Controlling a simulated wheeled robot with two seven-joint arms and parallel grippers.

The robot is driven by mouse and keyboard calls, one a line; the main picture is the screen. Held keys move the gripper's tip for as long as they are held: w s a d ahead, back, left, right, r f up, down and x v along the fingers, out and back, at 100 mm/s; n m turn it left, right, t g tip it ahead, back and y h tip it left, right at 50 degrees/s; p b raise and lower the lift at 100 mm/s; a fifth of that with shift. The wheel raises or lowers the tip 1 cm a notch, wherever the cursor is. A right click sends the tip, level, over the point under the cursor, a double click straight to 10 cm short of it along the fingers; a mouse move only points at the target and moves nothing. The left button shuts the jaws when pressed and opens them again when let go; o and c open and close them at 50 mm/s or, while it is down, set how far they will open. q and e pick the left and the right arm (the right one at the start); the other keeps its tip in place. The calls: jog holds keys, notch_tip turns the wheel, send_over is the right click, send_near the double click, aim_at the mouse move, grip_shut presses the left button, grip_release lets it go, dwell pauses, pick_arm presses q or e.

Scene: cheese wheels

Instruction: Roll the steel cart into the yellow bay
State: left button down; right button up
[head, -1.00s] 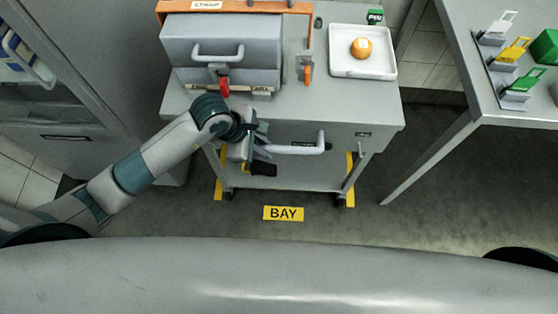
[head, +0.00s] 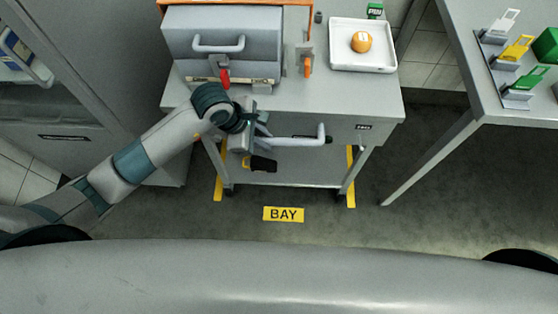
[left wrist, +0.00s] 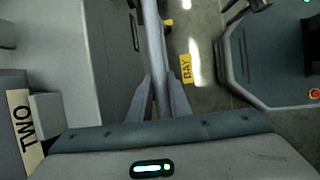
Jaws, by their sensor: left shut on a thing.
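The steel cart (head: 340,105) stands in front of me, its legs between the yellow strips of the bay (head: 351,190). The strips show partly beside and behind its legs; the back of the bay is hidden. A yellow BAY label (head: 283,214) lies on the floor in front; it also shows in the left wrist view (left wrist: 186,68). My left gripper (head: 254,138) is shut on the cart's pale push handle (head: 305,140), near its left end. In the left wrist view, the fingers (left wrist: 159,95) sit either side of the bar (left wrist: 153,40). My right gripper is not in view.
On the cart stand a grey box (head: 225,45) and a white tray (head: 340,64) with an orange-yellow cheese (head: 361,42). A steel table (head: 465,90) with coloured tags is on the right, a cabinet (head: 90,90) on the left. Floor before the cart is clear.

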pick_arm(q)
jog(key=shift+w, duration=0.45)
jog(key=shift+r, duration=0.1)
jog(key=c, duration=1)
grip_release()
